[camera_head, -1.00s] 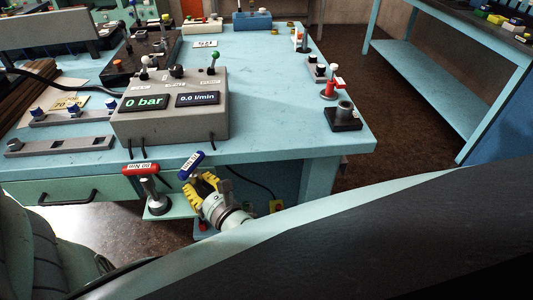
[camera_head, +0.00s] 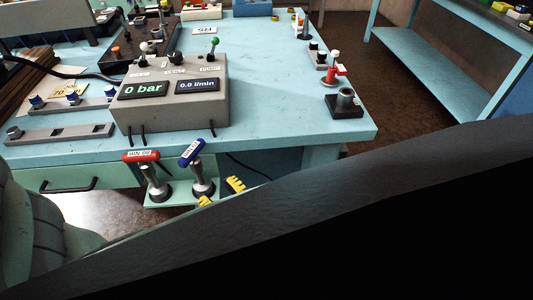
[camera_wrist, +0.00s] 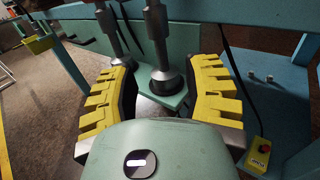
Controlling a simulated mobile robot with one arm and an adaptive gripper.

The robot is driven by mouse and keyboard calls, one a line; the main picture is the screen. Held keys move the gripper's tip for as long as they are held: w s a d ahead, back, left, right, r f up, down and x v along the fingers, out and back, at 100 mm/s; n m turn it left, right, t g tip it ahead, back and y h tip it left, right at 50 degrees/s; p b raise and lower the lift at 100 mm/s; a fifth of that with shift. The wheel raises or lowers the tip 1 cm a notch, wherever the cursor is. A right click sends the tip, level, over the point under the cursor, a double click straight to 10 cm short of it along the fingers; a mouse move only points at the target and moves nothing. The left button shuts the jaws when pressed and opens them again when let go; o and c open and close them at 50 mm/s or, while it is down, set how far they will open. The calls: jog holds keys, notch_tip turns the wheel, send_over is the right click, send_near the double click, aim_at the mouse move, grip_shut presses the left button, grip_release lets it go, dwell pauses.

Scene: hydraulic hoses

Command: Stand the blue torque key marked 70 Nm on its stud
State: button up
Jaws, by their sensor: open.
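The blue torque key (camera_head: 192,152) stands upright, its shaft in a round dark base on the small shelf (camera_head: 180,204) at the bench front. Its label is too small to read surely. In the wrist view its grey shaft (camera_wrist: 157,35) and base lie just beyond and between my fingers; the blue handle is out of view. My gripper (camera_wrist: 163,98) is open and empty, with yellow ribbed fingers. In the head view its fingertips (camera_head: 220,192) show just right of and below the blue key's base, the rest hidden by my arm. I see no contact with the key.
A red-handled key (camera_head: 141,156) stands close on the left in a similar base. The grey control box (camera_head: 170,115) and bench edge are just behind. A cable hangs to the right.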

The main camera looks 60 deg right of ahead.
jog(key=v, duration=0.4)
jog(key=shift+s, duration=0.15)
dwell(0.4)
